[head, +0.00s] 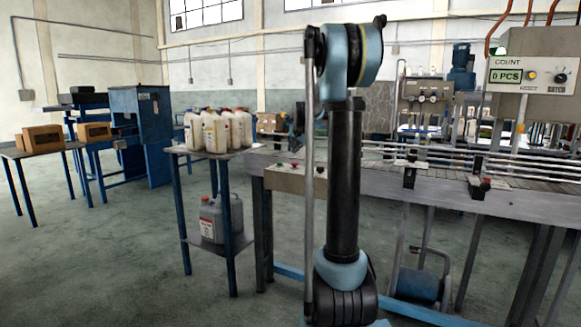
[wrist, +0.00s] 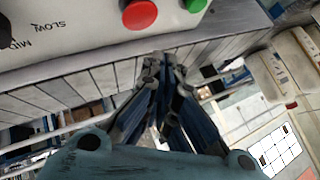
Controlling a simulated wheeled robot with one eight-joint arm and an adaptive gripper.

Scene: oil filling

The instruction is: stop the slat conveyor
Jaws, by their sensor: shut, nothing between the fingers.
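The slat conveyor (head: 530,184) runs across the right of the head view, partly hidden behind my arm. In the wrist view its control panel (wrist: 90,35) fills the top left. The panel bears a red button (wrist: 139,14), a green button (wrist: 196,4) to its right and a speed dial marking with "SLOW" and "MID". My gripper (wrist: 165,60) is shut and empty, its fingertips just below the red button in the picture. I cannot tell whether they touch the panel. In the head view a pale control box (head: 290,181) shows on the conveyor's near side.
White jugs (head: 218,132) stand on a small table left of the conveyor, with grey jugs (head: 220,218) on its lower shelf. A counter box (head: 535,75) reading "0 PCS" hangs at the right. Cartons (head: 42,139) sit far left. The floor at front left is clear.

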